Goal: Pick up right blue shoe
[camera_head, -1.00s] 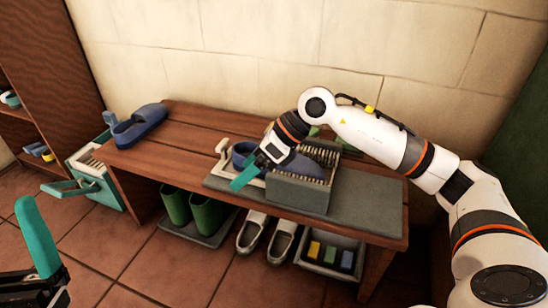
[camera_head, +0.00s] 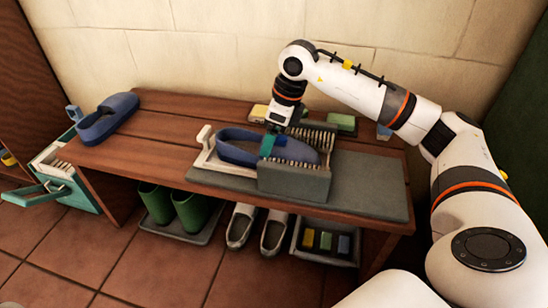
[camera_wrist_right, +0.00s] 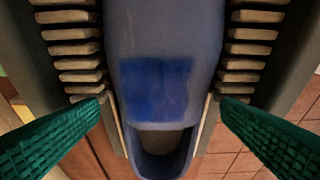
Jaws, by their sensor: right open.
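The right blue shoe (camera_head: 237,151) lies in a grey brush holder (camera_head: 295,183) on the bench, between two rows of bristles. My right gripper (camera_head: 269,146) is over the shoe, pointing down. In the right wrist view the shoe (camera_wrist_right: 160,40) runs down the middle, with a darker blue patch and its opening towards the bottom. The teal fingers of my right gripper (camera_wrist_right: 162,100) are open, one on each side of the shoe; I cannot tell whether they touch it. Another blue shoe (camera_head: 107,119) lies at the bench's left end. My left gripper is not in view.
The wooden bench (camera_head: 165,125) stands against a tiled wall. A grey mat (camera_head: 365,185) lies under the holder. Small blocks (camera_head: 342,122) lie behind it. Below are green boots (camera_head: 190,212), pale shoes (camera_head: 273,232) and a tray (camera_head: 298,245). A teal-and-white box (camera_head: 62,170) stands left.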

